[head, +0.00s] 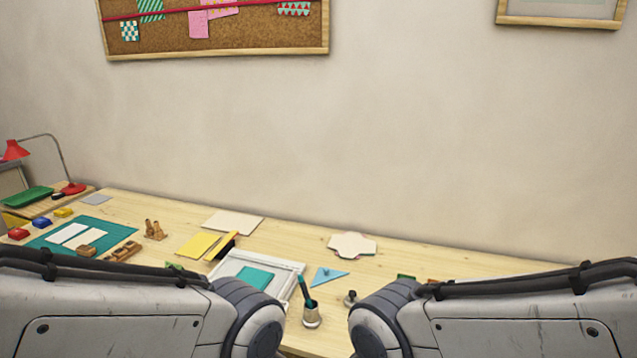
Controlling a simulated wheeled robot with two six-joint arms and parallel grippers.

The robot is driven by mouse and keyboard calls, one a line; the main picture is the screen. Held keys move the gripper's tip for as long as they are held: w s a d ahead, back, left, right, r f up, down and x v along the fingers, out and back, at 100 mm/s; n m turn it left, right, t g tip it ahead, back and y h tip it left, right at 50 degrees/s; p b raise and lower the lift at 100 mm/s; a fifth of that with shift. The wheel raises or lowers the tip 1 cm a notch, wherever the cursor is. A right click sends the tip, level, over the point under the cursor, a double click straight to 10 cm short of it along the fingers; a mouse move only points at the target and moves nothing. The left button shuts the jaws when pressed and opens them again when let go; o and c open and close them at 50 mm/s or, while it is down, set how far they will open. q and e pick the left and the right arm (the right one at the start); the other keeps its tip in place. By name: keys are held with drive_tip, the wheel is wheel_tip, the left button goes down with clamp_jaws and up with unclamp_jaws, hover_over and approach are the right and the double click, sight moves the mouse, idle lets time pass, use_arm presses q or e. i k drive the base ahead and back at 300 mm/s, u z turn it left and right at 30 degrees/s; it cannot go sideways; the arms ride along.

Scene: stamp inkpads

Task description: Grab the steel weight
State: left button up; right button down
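A small grey metal piece with a dark knob on top (350,298), which looks like the steel weight, stands on the wooden desk (440,262). It is right of a metal cup (311,316) that holds a dark teal-handled tool. It is close to the rounded joint of my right arm, which may hide part of it. My two arms fill the lower left and lower right of the head view. Neither gripper shows, so I cannot see their fingers or whether they hold anything.
A white tray (290,271) with a teal piece lies left of the cup. A blue triangle (327,276) lies behind the weight. A green mat (112,232), colored inkpads and wooden stamps are at the left. The desk's back right is mostly clear.

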sight(352, 300)
drive_tip(key=u, duration=1)
drive_tip(key=i, duration=1.35)
drive_tip(key=z, duration=1.6)
